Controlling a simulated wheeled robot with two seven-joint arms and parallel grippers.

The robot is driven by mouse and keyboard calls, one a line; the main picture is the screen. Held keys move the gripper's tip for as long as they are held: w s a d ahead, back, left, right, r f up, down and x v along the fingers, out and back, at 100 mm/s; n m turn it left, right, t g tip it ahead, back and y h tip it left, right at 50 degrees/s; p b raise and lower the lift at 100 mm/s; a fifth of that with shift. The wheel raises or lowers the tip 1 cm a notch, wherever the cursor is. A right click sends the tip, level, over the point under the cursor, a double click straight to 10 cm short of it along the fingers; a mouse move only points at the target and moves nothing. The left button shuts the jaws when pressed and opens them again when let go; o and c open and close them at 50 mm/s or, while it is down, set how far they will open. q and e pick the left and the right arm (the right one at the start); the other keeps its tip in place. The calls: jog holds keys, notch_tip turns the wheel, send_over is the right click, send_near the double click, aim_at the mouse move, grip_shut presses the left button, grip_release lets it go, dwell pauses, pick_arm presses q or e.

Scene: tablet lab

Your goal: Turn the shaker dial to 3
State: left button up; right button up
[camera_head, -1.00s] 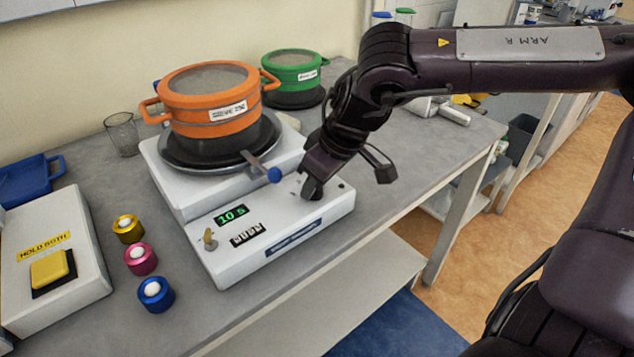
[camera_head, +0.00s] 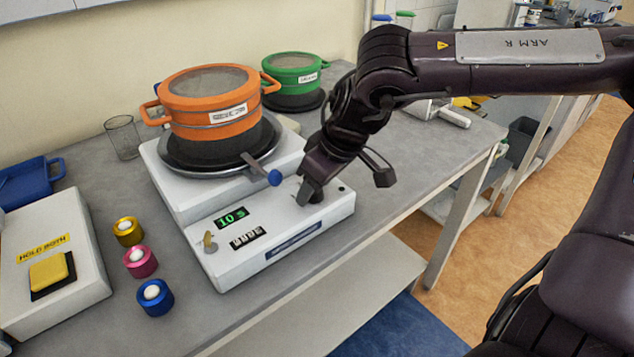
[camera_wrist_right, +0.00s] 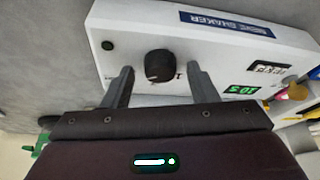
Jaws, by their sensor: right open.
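The sieve shaker (camera_head: 285,228) is a white box on the bench, with a green display (camera_head: 232,217) reading 10 s. Its black round dial (camera_wrist_right: 159,66) shows in the right wrist view on the white panel. A small printed mark shows beside the dial, but the dial's setting is too small to read. My right gripper (camera_wrist_right: 160,70) is open, with one finger on each side of the dial and small gaps visible. In the head view my right gripper (camera_head: 309,194) is low over the panel's right part and largely hides the dial. My left gripper is not in view.
An orange sieve pot (camera_head: 212,103) sits on the shaker, held by a clamp lever with a blue knob (camera_head: 274,177). A green pot (camera_head: 292,77) stands behind. Gold, pink and blue round weights (camera_head: 155,297) and a yellow-button box (camera_head: 75,300) are left.

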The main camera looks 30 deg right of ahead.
jog(key=v, duration=0.7)
jog(key=shift+r, duration=0.4)
jog(key=shift+s+d, duration=0.1)
